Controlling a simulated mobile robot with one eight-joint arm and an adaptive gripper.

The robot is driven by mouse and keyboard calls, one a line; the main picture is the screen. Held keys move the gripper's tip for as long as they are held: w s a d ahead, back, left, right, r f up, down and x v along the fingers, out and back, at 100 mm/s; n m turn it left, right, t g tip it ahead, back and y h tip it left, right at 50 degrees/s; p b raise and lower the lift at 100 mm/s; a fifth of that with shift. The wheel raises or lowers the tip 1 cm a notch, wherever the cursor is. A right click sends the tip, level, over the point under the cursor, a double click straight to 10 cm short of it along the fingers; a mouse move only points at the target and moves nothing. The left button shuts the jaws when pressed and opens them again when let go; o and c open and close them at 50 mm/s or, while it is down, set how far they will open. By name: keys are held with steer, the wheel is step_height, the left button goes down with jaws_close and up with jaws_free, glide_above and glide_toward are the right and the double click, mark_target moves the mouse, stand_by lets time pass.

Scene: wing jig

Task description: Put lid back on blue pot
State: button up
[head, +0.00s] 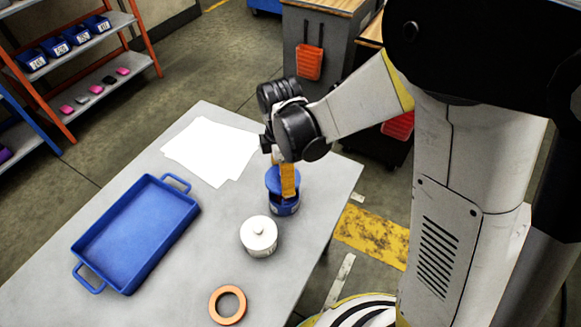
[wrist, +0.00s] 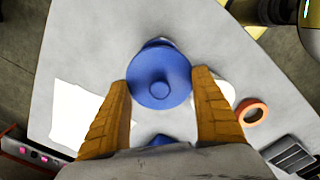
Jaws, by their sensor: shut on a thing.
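The blue lid (wrist: 158,80), a round disc with a central knob, is between the two orange fingers of my gripper (wrist: 160,82) in the wrist view. The fingers are shut on opposite sides of its rim. In the head view my gripper (head: 288,190) points down at the blue pot (head: 285,208), with the lid (head: 272,180) over the pot. The pot stands upright near the table's right edge. A finger hides part of both. In the wrist view the lid covers most of the pot. I cannot tell whether lid and pot touch.
A white lidded pot (head: 259,237) stands close in front of the blue pot. An orange ring (head: 228,305), a blue tray (head: 135,235) and white sheets (head: 210,150) lie on the grey table (head: 190,290). The table's right edge is near the blue pot.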

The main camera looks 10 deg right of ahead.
steer(key=shift+w+d+f+b, duration=0.15)
steer(key=shift+f+b, duration=0.15)
steer(key=shift+f, duration=0.2)
step_height(320, 180, down, 5)
steer(key=b, duration=0.4)
steer(key=shift+f, duration=0.15)
jaws_close()
steer(key=shift+r, duration=0.25)
steer(key=shift+f+b, duration=0.25)
steer(key=shift+b, duration=0.15)
stand_by(1.3)
steer(key=shift+o, duration=1.4)
jaws_free()
